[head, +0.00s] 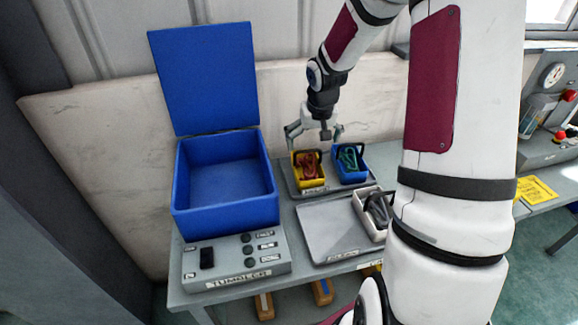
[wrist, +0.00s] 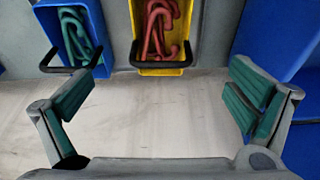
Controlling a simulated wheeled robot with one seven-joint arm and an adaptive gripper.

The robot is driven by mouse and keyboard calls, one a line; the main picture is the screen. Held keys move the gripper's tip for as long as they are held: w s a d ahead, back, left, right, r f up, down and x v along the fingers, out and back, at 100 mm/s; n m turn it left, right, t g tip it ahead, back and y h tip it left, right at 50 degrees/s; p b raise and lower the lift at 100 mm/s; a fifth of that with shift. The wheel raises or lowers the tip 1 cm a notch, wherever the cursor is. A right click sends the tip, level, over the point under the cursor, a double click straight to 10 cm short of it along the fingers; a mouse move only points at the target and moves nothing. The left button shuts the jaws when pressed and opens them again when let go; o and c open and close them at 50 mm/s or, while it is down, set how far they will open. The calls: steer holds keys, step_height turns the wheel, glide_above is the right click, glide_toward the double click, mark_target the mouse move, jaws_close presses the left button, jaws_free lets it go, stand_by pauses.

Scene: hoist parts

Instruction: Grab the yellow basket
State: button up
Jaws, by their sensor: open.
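The yellow basket (head: 312,184) stands on a grey tray behind the front of the table, with red hooks inside. It also shows at the top of the wrist view (wrist: 165,72), its black handle (wrist: 158,65) lying across the near rim. My gripper (head: 316,140) is open and empty, above and just behind the yellow basket. In the wrist view, the gap between my green-padded fingers (wrist: 165,90) holds nothing; the basket lies past the fingertips, between their lines. No contact shows.
A blue basket (head: 353,177) with green hooks stands close to the right of the yellow one. A white basket (head: 370,227) with grey hooks sits in front. A big blue open-lidded box (head: 225,220) stands to the left, behind a TUMBLER control panel (head: 236,262). A wall rises behind.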

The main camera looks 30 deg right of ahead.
glide_above(307, 167)
steer(key=s, duration=0.2)
steer(key=f, duration=0.7)
steer(key=shift+w+a+f+b, duration=0.1)
steer(key=shift+a+f+b, duration=0.2)
steer(key=shift+a, duration=0.1)
steer(key=shift+x, duration=3.1)
steer(key=shift+d, duration=0.1)
steer(key=shift+c, duration=0.6)
steer(key=c, duration=1.7)
